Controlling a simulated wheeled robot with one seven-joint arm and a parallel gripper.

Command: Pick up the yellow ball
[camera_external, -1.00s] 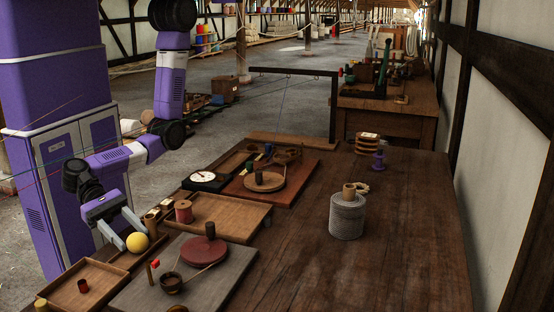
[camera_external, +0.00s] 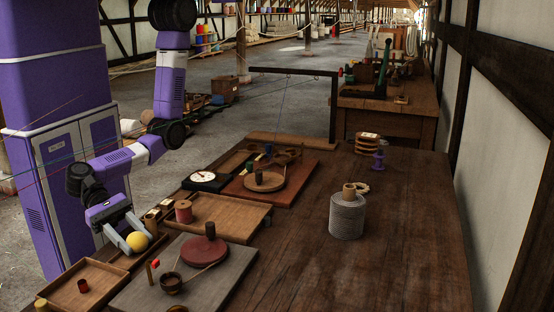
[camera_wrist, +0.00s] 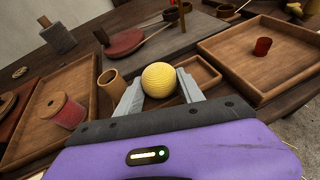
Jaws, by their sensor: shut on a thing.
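The yellow ball (camera_external: 137,241) sits between the fingers of my gripper (camera_external: 133,238) at the near left of the table. In the wrist view the ball (camera_wrist: 159,80) has a ridged surface, and the grey fingertips of my gripper (camera_wrist: 160,88) close on its two sides. The ball is over or in a small narrow wooden tray (camera_wrist: 205,72). I cannot tell whether it touches the tray's floor.
A wooden cup (camera_wrist: 111,84) stands close beside one finger. A tray with a red spool (camera_external: 184,211) lies behind, and a tray with a small red piece (camera_external: 83,286) lies in front. A grey board (camera_external: 205,275) lies to the right. The table's right half is mostly clear.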

